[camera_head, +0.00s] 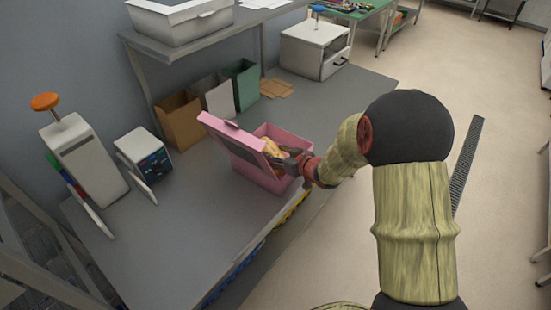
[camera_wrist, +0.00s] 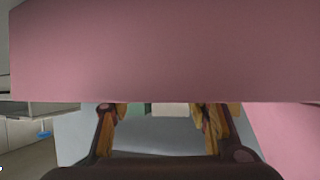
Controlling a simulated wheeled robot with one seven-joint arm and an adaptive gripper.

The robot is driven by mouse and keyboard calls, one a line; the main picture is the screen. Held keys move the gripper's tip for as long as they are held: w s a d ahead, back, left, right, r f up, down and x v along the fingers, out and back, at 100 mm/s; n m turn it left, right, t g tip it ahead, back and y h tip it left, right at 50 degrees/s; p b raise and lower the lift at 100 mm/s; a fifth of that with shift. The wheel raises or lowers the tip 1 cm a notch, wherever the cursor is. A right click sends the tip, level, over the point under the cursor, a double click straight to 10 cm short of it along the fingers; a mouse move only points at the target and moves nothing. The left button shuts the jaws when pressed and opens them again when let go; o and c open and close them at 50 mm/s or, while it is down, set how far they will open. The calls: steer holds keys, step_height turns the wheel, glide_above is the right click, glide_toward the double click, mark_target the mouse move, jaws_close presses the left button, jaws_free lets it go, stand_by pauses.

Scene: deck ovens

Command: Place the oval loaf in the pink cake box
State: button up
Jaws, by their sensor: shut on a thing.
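The pink cake box (camera_head: 258,172) stands open on the grey counter, its lid (camera_head: 232,141) tilted up on the left side. A tan, yellowish thing that looks like the oval loaf (camera_head: 272,147) shows at the box opening, partly hidden by the lid and my fingers. My gripper (camera_head: 288,160) reaches in over the box's right side, shut on this loaf. In the wrist view my fingers (camera_wrist: 162,125) stand apart, and a pink panel of the cake box (camera_wrist: 160,50) covers the upper part, hiding the fingertips. The loaf cannot be made out there.
Brown, white and green bins (camera_head: 218,97) stand behind the box. A white device with an orange knob (camera_head: 85,160) and a smaller boxy device (camera_head: 142,150) stand at left. A white oven-like unit (camera_head: 313,50) is at the back. The front counter is clear.

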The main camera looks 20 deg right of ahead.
steer(key=shift+f, duration=0.45)
steer(key=shift+f, duration=0.15)
steer(key=o, duration=1.3)
